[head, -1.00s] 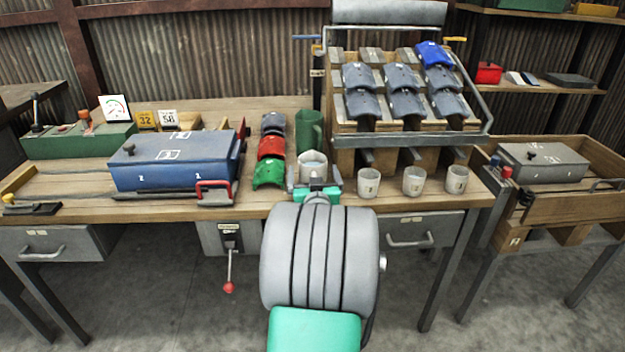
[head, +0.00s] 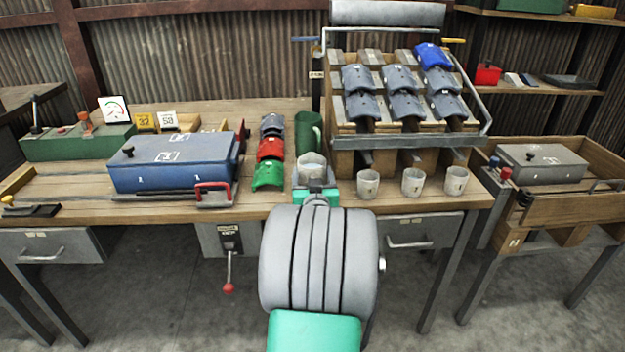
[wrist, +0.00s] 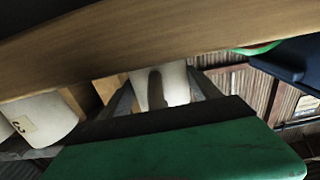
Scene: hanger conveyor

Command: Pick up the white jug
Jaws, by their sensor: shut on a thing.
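The white jug (head: 311,166) stands at the front middle of the workbench, in front of a tall green jug (head: 308,131). My gripper (head: 314,183) reaches it from the front, low, with my arm hiding its lower part in the head view. In the wrist view the jug (wrist: 158,88) lies between the two grey fingers of my gripper (wrist: 162,92), which are shut on it. Whether it is clear of the bench top cannot be told.
Three whitish cups (head: 413,182) stand to the right along the front edge. Red, green and grey curved pieces (head: 270,149) lie to the left, beside a blue case (head: 173,165). A wooden rack (head: 400,110) with curved pieces stands behind. The wooden bench edge crosses the wrist view.

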